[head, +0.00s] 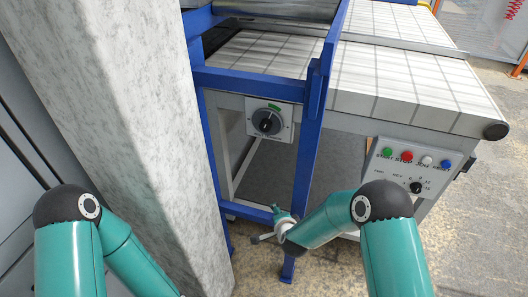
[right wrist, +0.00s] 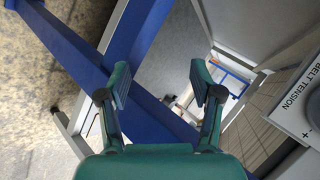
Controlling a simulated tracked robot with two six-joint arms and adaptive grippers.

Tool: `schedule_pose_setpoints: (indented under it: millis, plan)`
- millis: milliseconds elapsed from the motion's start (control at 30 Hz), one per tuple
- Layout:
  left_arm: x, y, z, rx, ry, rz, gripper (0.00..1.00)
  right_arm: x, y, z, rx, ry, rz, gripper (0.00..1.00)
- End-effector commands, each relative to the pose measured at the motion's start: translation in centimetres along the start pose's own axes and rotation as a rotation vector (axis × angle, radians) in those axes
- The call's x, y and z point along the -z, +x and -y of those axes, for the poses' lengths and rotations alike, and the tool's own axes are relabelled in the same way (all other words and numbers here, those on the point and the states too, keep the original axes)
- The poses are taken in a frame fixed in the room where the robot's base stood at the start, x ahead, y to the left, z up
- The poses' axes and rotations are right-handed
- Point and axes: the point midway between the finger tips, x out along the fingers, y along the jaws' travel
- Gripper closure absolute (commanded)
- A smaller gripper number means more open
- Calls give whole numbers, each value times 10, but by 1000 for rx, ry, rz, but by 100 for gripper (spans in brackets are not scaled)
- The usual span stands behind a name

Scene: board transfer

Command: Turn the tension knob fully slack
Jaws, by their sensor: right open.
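The tension knob (head: 266,122) is a black dial on a pale plate (head: 283,133) with a green label above it. The plate is fixed to the conveyor frame. In the right wrist view a plate marked BELT TENSION (right wrist: 298,100) shows at the right edge, with only a grey rounded piece of its dial in view. My right gripper (head: 271,224) is below the knob in the head view, apart from it. In the right wrist view my right gripper (right wrist: 160,85) is open and empty. My left arm shows at lower left, but its gripper is out of view.
A blue frame post (head: 310,150) stands just right of the knob. A control panel (head: 402,172) with coloured buttons and a small black knob is farther right. A thick concrete pillar (head: 150,130) stands at the left. The tiled conveyor top (head: 410,75) lies above.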

Motion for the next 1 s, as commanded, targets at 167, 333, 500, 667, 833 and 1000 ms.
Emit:
schedule_pose_setpoints:
  millis: [167, 333, 500, 667, 833, 1000]
  plan:
    - [1, 54, 20, 0, 0, -1, 100, 4, 22, 116, 348, 417, -172, 35]
    - [1, 76, 27, 0, 0, -1, 100, 16, -27, 214, 662, 840, -237, 35]
    - [1, 82, 29, 0, 0, -1, 100, 22, -53, 248, 787, 1033, -241, 35]
    - [1, 80, 29, 0, 1, -1, 100, 32, -46, 257, 796, 1049, -242, 35]
    - [1, 80, 29, 0, 1, -1, 100, 44, -29, 268, 794, 1047, -243, 35]
    - [1, 80, 29, 0, 0, -1, 100, 56, -15, 276, 793, 1045, -244, 35]
